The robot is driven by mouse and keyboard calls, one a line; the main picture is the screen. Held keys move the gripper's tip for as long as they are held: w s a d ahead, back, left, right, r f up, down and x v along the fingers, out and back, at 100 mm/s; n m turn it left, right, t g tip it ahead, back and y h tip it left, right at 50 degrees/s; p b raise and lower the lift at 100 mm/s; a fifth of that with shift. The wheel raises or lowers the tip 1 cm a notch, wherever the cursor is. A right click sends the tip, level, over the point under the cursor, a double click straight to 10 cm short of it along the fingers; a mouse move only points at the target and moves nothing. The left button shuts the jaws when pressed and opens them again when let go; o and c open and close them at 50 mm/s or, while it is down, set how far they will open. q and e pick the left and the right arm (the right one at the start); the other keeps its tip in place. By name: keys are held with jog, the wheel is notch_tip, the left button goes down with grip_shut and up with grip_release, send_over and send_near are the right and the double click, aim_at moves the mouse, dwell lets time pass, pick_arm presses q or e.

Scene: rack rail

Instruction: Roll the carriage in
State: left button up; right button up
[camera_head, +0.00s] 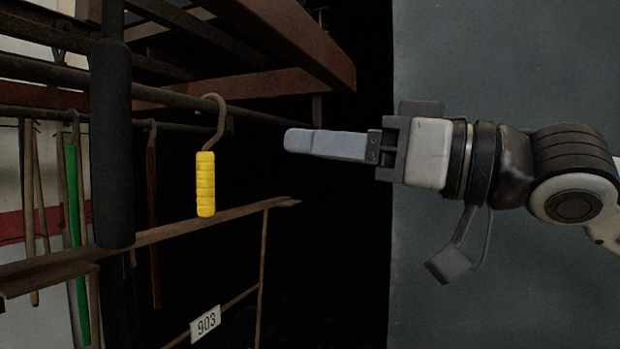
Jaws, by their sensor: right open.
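A hook (216,127) with a ribbed yellow handle (205,184) hangs from a dark horizontal rail (258,113) at left of centre. I cannot tell for sure whether this is the carriage or only a part hung on the rail. My right gripper (286,140) comes in from the right, its grey fingers pointing left. It is open and empty, with a clear gap between its fingertips and the yellow handle. Its fingers overlap in this side view. My left gripper is not in view.
A rusty rack with beams (290,40) spans the upper left. A lower rail (160,233) and a "903" plate (205,323) are below. A thick black vertical cylinder (111,145) stands at left, near a green strip (76,230). A grey wall panel (500,60) is at right.

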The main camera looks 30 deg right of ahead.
jog(key=s+a+r+n, duration=0.1)
jog(key=s+a+r, duration=0.1)
jog(key=s+a, duration=0.3)
jog(key=g, duration=0.1)
send_near(125, 136)
jog(key=p+x, duration=0.2)
jog(key=x, duration=0.3)
jog(key=shift+w+a+r, duration=0.2)
jog(key=shift+w+a+f+b, duration=0.15)
jog(key=shift+w+a+b, duration=0.3)
jog(key=shift+w, duration=0.1)
jog(key=shift+w+a+f+b, duration=0.15)
jog(key=shift+w+a+b, duration=0.3)
jog(key=shift+w, duration=0.15)
jog(key=shift+r, duration=0.25)
jog(key=shift+b+x, duration=0.6)
jog(key=shift+x, duration=0.4)
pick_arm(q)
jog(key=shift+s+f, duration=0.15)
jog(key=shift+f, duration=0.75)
pick_arm(e)
jog(key=shift+w+a, duration=0.15)
jog(key=shift+w, duration=0.1)
